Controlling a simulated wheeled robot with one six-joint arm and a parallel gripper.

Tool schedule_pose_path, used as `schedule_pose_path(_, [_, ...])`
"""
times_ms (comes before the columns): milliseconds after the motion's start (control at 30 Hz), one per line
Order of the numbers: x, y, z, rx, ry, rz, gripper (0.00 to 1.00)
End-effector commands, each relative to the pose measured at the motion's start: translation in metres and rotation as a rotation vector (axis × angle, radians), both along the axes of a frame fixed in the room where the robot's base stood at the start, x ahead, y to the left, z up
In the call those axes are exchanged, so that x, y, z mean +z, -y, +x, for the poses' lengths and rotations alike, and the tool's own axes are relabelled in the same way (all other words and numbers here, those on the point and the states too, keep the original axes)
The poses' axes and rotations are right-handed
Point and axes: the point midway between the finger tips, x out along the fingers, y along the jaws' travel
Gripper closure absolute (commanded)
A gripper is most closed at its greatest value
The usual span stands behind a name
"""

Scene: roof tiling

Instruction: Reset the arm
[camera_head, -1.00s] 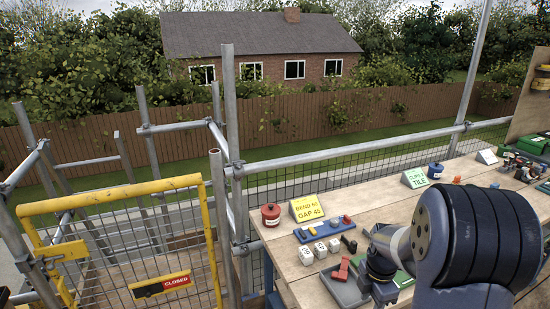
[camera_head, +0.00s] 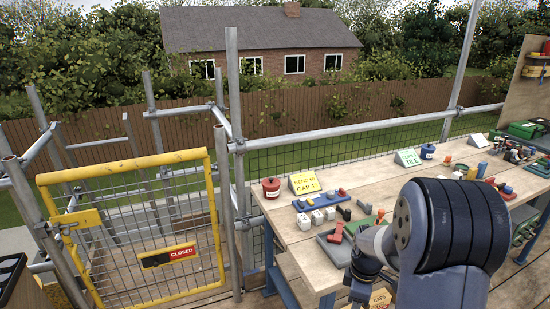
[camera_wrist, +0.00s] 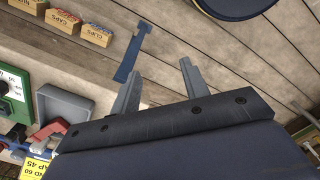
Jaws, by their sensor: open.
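My gripper (camera_wrist: 160,90) shows in the wrist view with its two grey fingers apart and nothing between them. A blue strut (camera_wrist: 133,55) shows just beyond the left finger, over the wooden planks. In the head view my arm fills the lower right in front of the workbench (camera_head: 283,232), and the gripper's fingers are hidden there.
The workbench holds a red pot (camera_head: 271,188), a yellow sign (camera_head: 304,184), a green and white sign (camera_head: 407,157), a blue pot (camera_head: 427,151) and small coloured parts. A yellow gate (camera_head: 130,165) marked closed stands at left among scaffold poles. Boxes (camera_wrist: 62,21) show in the wrist view.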

Motion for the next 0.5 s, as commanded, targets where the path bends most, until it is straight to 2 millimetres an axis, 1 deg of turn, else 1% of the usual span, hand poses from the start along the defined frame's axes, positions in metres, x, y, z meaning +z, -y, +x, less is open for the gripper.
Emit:
schedule_pose_path(33, [-0.008,-0.002,0.000,-0.032,-0.001,0.000,0.57])
schedule_pose_path(500, [-0.048,-0.020,0.004,-0.378,-0.001,0.001,0.57])
